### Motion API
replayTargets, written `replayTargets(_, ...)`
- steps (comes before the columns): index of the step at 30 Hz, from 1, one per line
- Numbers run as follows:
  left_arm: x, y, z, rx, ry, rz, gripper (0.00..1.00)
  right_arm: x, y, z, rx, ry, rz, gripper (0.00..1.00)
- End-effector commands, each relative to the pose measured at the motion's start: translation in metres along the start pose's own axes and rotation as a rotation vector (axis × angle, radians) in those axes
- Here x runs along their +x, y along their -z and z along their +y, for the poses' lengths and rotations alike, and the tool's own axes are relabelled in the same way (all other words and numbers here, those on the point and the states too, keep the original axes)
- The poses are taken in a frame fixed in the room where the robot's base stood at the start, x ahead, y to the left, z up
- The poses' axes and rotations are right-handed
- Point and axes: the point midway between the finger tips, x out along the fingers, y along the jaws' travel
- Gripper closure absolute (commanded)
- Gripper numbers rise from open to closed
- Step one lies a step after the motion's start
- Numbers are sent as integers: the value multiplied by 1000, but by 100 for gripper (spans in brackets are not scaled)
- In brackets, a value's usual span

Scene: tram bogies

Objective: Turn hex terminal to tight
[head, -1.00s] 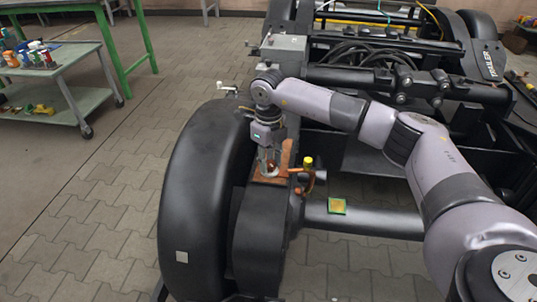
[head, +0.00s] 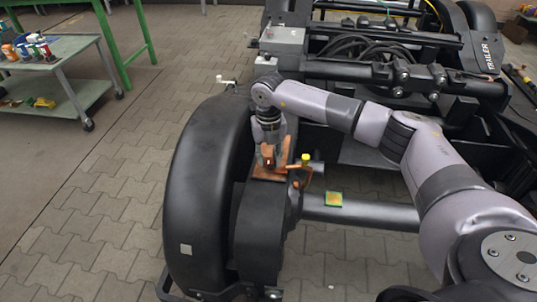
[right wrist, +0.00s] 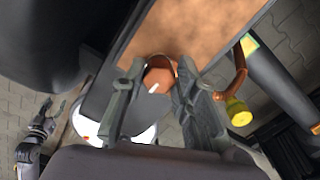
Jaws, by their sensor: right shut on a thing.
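The hex terminal (right wrist: 160,76) is a copper-coloured piece with a white mark, set at the edge of a brown copper plate (right wrist: 205,28). My right gripper (right wrist: 163,88) is shut on it, one finger on each side. In the head view my right gripper (head: 269,160) points down at the copper plate (head: 262,176), on top of the dark housing beside the big wheel. The fingers hide most of the terminal there. My left gripper (right wrist: 45,122) shows small at the left of the right wrist view, its fingers apart and empty; it is outside the head view.
A yellow-capped copper cable (head: 305,157) stands just right of the plate. A green-yellow square (head: 333,200) lies on the axle tube. The black wheel (head: 205,190) is close on the left. A cart (head: 75,75) with bottles stands on open paving at the far left.

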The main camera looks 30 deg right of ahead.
Motion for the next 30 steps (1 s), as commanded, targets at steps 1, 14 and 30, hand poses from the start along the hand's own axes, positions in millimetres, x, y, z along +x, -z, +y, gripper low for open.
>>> replayTargets(1, 1, -1, 0, 0, 0, -2, 52, -2, -1, 0, 7, -1, -4, 100)
replayTargets(14, 2, -2, 0, 1, 0, -1, 52, -1, -1, 0, 18, -1, -4, 100)
replayTargets(30, 2, -2, 0, 0, 0, -1, 52, 0, 0, 0, 15, 0, -1, 52)
